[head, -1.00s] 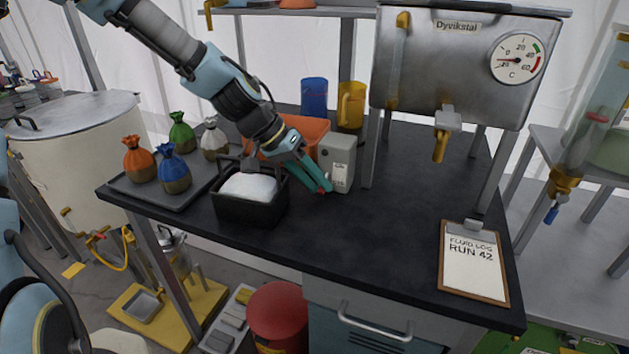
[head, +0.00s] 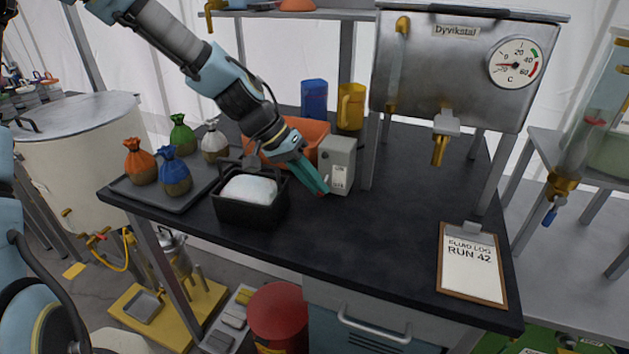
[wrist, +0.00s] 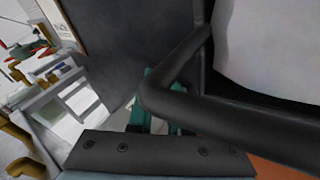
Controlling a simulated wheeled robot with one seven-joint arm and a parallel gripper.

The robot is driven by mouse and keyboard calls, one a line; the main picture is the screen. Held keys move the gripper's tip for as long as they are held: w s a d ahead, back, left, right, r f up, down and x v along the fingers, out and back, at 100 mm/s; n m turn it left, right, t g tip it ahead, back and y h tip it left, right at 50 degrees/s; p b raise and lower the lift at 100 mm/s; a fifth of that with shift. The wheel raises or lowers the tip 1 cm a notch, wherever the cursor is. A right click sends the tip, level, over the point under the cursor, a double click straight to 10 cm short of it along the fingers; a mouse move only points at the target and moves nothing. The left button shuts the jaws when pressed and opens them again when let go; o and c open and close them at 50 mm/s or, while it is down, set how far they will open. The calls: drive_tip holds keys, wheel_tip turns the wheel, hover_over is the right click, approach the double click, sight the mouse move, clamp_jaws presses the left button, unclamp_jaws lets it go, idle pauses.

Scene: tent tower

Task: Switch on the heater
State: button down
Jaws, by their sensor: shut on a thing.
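A small grey box (head: 337,160) with a label on its front stands upright on the dark table; it looks like the heater. My gripper (head: 319,188) has its teal fingers reaching down to the box's lower left front edge. The fingers are shut on a small part there, apparently its switch, mostly hidden by the fingertips. In the wrist view, a teal finger (wrist: 138,114) shows partly behind a thick black handle. A black pan (head: 250,211) holding a white mass (head: 248,189) stands just left of my gripper.
An orange bin (head: 305,135) stands behind my gripper. A tray (head: 127,185) with several tied sacks lies left of the pan. A steel tank (head: 450,75) with a dial rises at right. A clipboard (head: 471,265) lies at the front right. The table's middle right is clear.

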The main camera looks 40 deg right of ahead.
drive_tip(key=r+y+p, duration=0.1)
drive_tip(key=p, duration=0.1)
drive_tip(key=n+g+y+p, duration=0.1)
drive_tip(key=p, duration=0.1)
drive_tip(key=shift+w+d+r+g+y, duration=0.1)
drive_tip(key=shift+d+r+g+y, duration=0.2)
drive_tip(key=shift+r+y, duration=0.1)
drive_tip(key=shift+w+d+r+n+g+y+p, duration=0.1)
drive_tip(key=shift+w+r+n+g+y+p, duration=0.2)
drive_tip(key=shift+g+y+p, duration=0.4)
drive_tip(key=shift+s+d+r+n+g+y+p, duration=0.1)
drive_tip(key=shift+n+g+y+p, duration=0.3)
drive_tip(key=shift+y+p, duration=0.5)
drive_tip(key=c, duration=0.8)
unclamp_jaws()
drive_tip(key=shift+c, duration=0.2)
drive_tip(key=shift+w, duration=0.15)
drive_tip(key=b+v, duration=0.3)
drive_tip(key=v, duration=0.7)
drive_tip(key=shift+w+r, duration=0.2)
drive_tip(key=shift+r, duration=0.05)
